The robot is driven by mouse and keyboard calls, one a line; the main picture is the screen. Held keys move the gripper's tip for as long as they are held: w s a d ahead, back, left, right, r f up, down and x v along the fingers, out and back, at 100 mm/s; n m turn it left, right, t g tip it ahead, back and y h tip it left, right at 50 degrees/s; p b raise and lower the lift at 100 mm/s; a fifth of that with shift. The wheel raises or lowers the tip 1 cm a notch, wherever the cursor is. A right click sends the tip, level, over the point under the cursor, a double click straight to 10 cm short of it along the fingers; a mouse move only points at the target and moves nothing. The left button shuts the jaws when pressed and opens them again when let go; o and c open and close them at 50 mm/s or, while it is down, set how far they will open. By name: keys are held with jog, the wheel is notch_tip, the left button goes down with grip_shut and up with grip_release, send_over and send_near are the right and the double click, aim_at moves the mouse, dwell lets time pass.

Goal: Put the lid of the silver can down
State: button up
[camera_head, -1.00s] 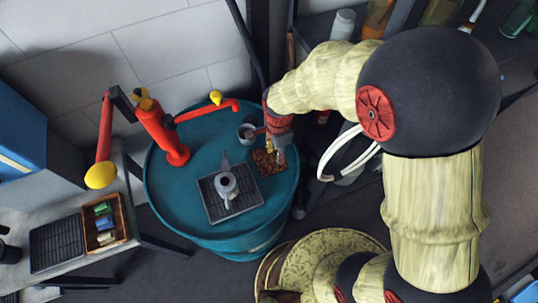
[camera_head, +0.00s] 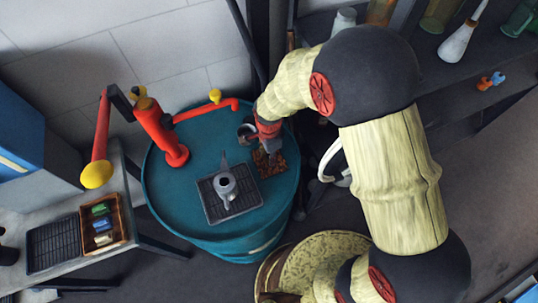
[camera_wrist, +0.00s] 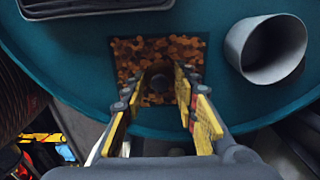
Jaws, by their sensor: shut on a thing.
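The silver can (camera_wrist: 262,60) stands open, with no lid on it, on the teal drum top, right of the cork mat in the wrist view; in the head view the can (camera_head: 243,132) is partly hidden behind my gripper. My gripper (camera_wrist: 158,95) is shut on the lid (camera_wrist: 157,84), a small dark round shape between the yellow-padded fingers, mostly shaded. The lid is over the brown cork mat (camera_wrist: 187,48); I cannot tell whether it touches it. In the head view my gripper (camera_head: 271,148) is low over the mat (camera_head: 277,167) and covers the lid.
A grey pot (camera_head: 226,185) stands on a black slatted tray (camera_head: 212,208) beside the mat. A red post (camera_head: 160,130) with a pipe rises at the drum's back. The teal drum top (camera_head: 180,190) is clear at its left side.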

jog(key=shift+f, duration=0.2)
jog(key=o, duration=0.8)
jog(key=shift+c, duration=0.2)
jog(key=d+r+n+t+p, duration=0.1)
jog(key=d+r, duration=0.2)
jog(key=r, duration=0.8)
jog(key=d+r+n+p, duration=0.1)
jog(key=d+r+n, duration=0.15)
jog(key=r, duration=0.85)
jog(key=s+d+r+n+t, duration=0.4)
jog(key=s+d+r+n, duration=0.5)
jog(key=s+d+r, duration=0.5)
jog(key=shift+s+d+r+t, duration=0.3)
jog(key=shift+d+r, duration=0.35)
jog(key=shift+d, duration=0.25)
